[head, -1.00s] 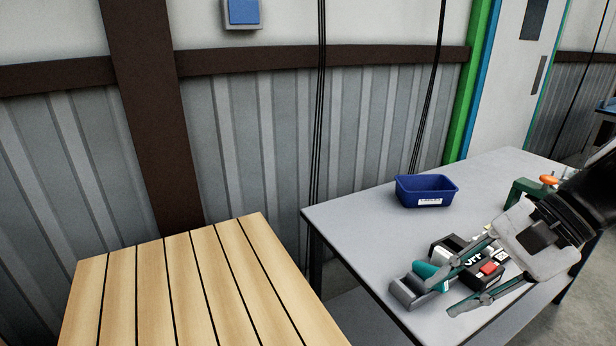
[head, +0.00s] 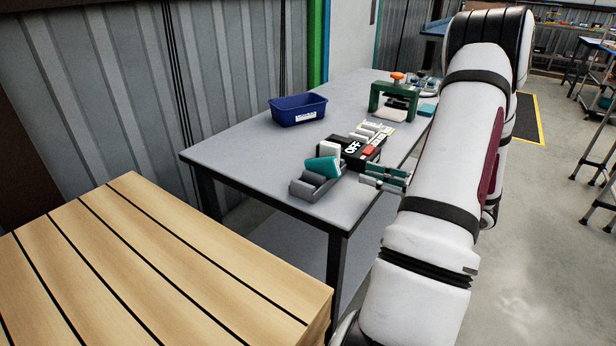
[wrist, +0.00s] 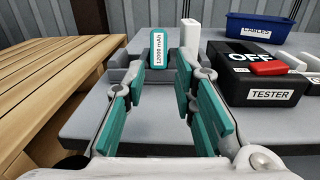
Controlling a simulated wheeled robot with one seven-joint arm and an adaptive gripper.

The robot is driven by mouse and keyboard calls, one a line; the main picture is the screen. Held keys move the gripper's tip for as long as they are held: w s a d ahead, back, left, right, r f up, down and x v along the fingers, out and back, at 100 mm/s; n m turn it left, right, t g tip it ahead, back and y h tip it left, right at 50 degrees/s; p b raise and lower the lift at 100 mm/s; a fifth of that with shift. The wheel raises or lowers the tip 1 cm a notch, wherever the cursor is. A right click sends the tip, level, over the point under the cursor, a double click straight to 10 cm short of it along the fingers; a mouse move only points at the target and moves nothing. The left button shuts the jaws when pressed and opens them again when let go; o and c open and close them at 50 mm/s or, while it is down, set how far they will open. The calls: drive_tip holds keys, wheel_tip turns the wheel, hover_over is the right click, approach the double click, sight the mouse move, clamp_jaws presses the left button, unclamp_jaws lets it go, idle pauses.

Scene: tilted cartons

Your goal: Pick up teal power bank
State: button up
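The teal power bank (head: 322,166) leans tilted in a grey holder (head: 316,186) near the front corner of the grey table. In the wrist view the power bank (wrist: 158,50) shows a white label reading 12000 mAh and stands ahead, between the lines of my two fingers. My gripper (head: 385,178) is at the table's front edge, to the right of the holder in the head view. In the wrist view my gripper (wrist: 166,95) is open, with teal finger pads apart and nothing between them. It is short of the power bank and not touching it.
A black tester box (head: 358,149) with a red switch stands beside the holder, and a white block (wrist: 190,35) is close to the power bank. A blue bin (head: 298,110) and a green press (head: 396,96) stand farther back. A slatted wooden table (head: 150,270) is at left.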

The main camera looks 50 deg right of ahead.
sight(311, 159)
drive_tip(key=w+a, duration=0.1)
drive_tip(key=w, duration=0.3)
drive_tip(key=w+a+b, duration=0.1)
drive_tip(key=w, duration=0.4)
drive_tip(key=w+a+b, duration=0.1)
drive_tip(key=w, duration=0.3)
drive_tip(key=shift+w+f, duration=0.15)
drive_tip(key=shift+w, duration=0.05)
clamp_jaws()
